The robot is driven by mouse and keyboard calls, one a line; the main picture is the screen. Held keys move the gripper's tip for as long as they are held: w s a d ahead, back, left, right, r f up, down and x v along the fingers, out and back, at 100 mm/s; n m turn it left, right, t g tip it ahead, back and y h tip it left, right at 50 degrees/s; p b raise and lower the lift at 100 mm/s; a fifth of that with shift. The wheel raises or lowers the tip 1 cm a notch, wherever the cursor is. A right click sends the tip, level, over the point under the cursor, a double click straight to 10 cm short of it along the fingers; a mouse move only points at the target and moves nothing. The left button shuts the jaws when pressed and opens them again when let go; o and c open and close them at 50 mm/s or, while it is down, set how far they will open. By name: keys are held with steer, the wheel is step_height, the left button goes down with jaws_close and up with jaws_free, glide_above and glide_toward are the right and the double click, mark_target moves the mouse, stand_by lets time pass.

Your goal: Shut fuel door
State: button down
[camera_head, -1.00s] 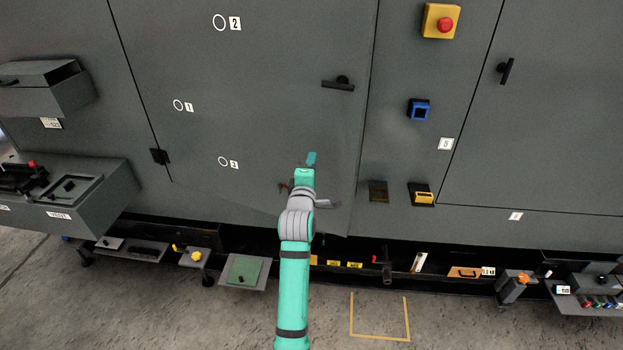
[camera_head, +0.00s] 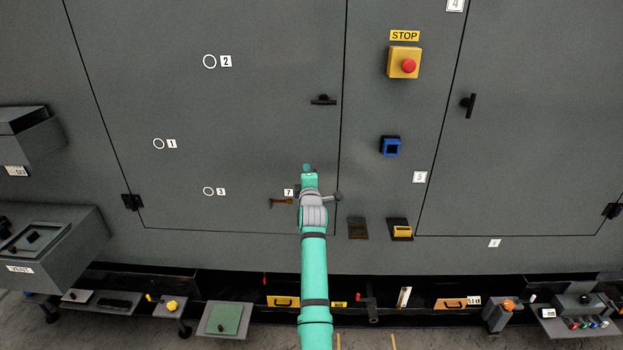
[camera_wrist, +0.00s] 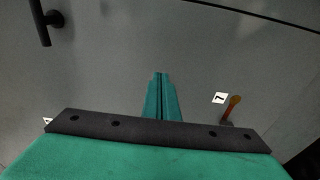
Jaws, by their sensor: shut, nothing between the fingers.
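A large grey door panel (camera_head: 250,130) with a black T-handle (camera_head: 323,100) is on the enclosure face. I take it for the fuel door, though no label reads so. Its edges now look flush with the frame, with thin dark seams along the right and bottom. My gripper (camera_head: 307,168) is shut and empty in front of the panel's lower right part, below the handle. In the wrist view its closed fingertips (camera_wrist: 159,76) point at the grey panel (camera_wrist: 120,60), with the handle (camera_wrist: 46,22) at upper left. Whether the tips touch the panel I cannot tell.
An orange-handled part (camera_head: 281,203) by label 7 is left of my arm. Right of the door are a yellow stop box (camera_head: 404,62), a blue socket (camera_head: 391,146) and a yellow latch (camera_head: 402,232). Grey drawers (camera_head: 50,245) jut out at left. Small trays line the bottom.

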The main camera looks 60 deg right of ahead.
steer(key=shift+w+d, duration=0.25)
steer(key=shift+d, duration=0.25)
steer(key=s, duration=1.1)
steer(key=shift+s+a, duration=0.25)
steer(key=shift+a, duration=0.15)
